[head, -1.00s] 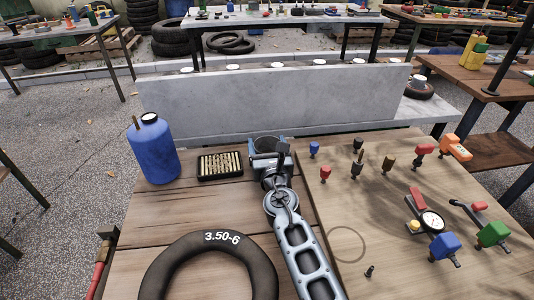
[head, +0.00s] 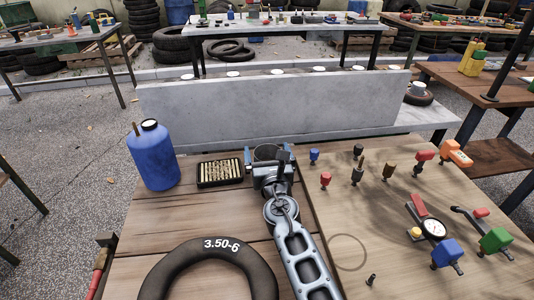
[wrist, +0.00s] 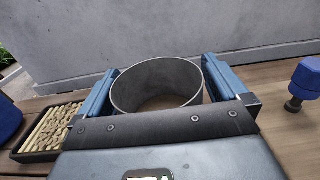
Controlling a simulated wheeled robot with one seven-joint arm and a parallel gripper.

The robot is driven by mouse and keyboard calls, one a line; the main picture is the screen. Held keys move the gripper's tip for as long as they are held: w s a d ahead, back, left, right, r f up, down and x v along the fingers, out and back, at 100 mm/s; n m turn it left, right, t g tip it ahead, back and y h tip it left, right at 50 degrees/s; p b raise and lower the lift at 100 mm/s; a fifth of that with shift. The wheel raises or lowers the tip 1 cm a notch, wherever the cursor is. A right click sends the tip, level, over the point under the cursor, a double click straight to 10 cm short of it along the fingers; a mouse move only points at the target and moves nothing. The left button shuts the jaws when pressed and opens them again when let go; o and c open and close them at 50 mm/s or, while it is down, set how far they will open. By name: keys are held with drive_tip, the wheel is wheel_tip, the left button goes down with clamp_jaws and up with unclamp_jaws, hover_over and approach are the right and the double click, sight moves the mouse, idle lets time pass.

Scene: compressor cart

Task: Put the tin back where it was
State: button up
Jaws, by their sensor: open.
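The tin (head: 267,151) is an open grey metal cylinder. It stands upright near the back of the wooden bench, and its round rim and inner wall (wrist: 155,80) show in the wrist view. My gripper (head: 266,160) is open, with one blue finger on each side of the tin. In the wrist view a small gap shows beside the tin at the fingers; contact cannot be told. The tin's lower front is hidden by my gripper. A thin ring outline (head: 348,252) is on the board at the right.
A tray of tan plugs (head: 220,172) and a blue bottle (head: 153,156) stand left of the tin. A black tyre (head: 208,270) lies in front. Several coloured fittings and a gauge (head: 433,229) occupy the right board. A grey wall (head: 270,108) runs behind.

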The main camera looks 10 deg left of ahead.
drive_tip(key=p+v, duration=0.3)
drive_tip(key=v, duration=0.9)
drive_tip(key=shift+r+p, duration=0.15)
drive_tip(key=shift+p, duration=0.25)
drive_tip(key=shift+r, duration=0.1)
